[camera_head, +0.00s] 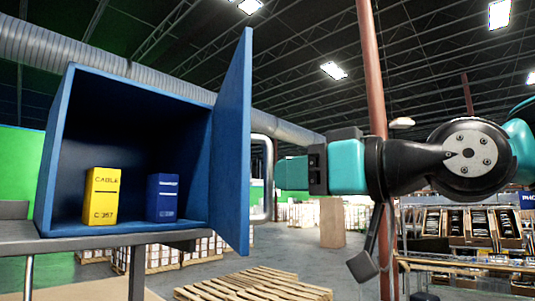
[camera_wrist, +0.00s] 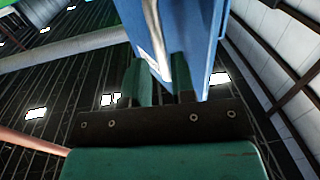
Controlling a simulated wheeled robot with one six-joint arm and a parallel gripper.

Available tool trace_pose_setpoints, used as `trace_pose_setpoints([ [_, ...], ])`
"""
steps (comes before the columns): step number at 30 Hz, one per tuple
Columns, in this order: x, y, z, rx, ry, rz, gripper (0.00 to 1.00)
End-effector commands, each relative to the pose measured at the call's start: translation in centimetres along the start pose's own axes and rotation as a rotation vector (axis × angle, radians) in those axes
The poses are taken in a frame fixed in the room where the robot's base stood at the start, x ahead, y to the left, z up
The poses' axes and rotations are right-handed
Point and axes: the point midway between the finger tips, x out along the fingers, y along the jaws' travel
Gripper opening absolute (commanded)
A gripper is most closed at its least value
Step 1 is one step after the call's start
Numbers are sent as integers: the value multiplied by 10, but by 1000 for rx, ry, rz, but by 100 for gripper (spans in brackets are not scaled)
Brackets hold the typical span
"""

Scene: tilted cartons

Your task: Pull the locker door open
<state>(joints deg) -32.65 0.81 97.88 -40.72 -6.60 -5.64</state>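The blue locker (camera_head: 68,150) stands open at the left in the head view. Its blue door (camera_head: 232,140) is swung out wide on the right side and seen nearly edge-on. It also shows in the wrist view (camera_wrist: 203,40). A silver handle (camera_head: 267,150) stands on the door's outer face. My gripper (camera_head: 279,171) reaches it from the right. In the wrist view the handle bar (camera_wrist: 153,25) runs down between the two teal fingers of my gripper (camera_wrist: 160,68), which appear closed on it.
Inside the locker stand a yellow carton (camera_head: 101,197) and a blue carton (camera_head: 162,198), both upright. The locker sits on a grey bench (camera_head: 60,241). Wooden pallets (camera_head: 250,285) lie on the floor below. A reddish post (camera_head: 373,60) rises behind my arm.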

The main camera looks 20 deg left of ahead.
Motion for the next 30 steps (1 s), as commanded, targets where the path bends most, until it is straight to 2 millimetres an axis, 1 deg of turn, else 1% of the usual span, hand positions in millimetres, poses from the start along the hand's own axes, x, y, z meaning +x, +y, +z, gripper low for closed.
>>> trace_pose_setpoints([
  [1,12,-1,-5,2,-2,-4,24],
  [3,23,-1,-4,1,-3,-3,24],
  [7,39,0,-3,1,-1,-1,24],
  [12,47,0,-1,-1,0,0,24],
  [19,47,0,0,-1,0,1,24],
  [20,47,0,0,-1,0,1,21],
  [21,47,0,0,-1,0,1,12],
  [23,47,0,0,-1,0,1,0],
  [30,45,1,1,-1,0,-1,0],
])
